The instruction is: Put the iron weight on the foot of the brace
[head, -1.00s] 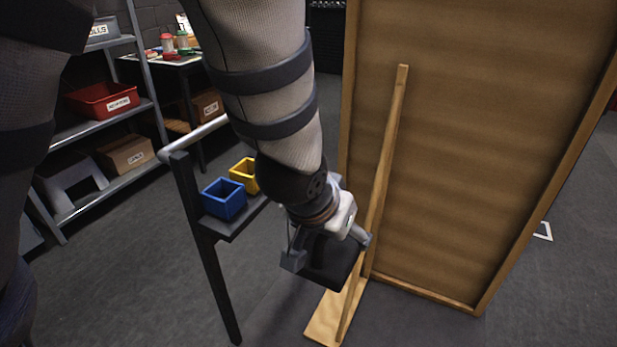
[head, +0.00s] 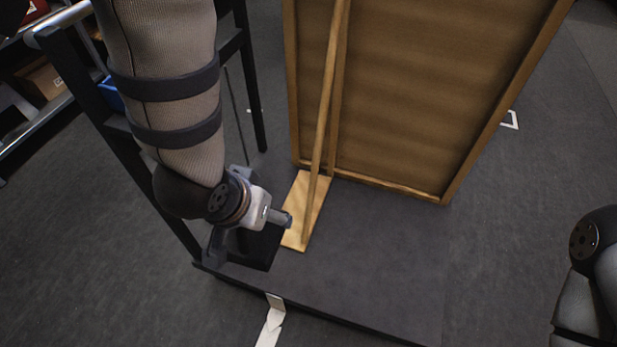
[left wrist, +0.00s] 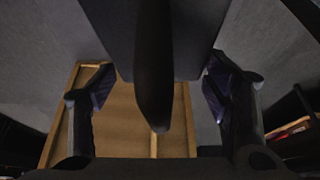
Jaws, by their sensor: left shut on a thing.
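My left gripper (head: 249,236) is shut on the dark iron weight (head: 257,253) and holds it up, left of the brace's foot. In the left wrist view the weight (left wrist: 115,32) is a dark block with a rounded bar, between my fingers. The brace (head: 326,110) is a slim wooden strut leaning against the back of a brown panel. Its foot (head: 296,236) is a flat pale board on the floor, bare where it shows; my gripper hides part of its left edge. My right arm shows at the right edge, but its gripper is out of view.
The wood-framed panel (head: 430,90) stands behind the brace. A dark metal stand (head: 128,165) with a blue bin (head: 110,94) is at the left, close to my left arm. A dark mat (head: 380,265) lies around the foot.

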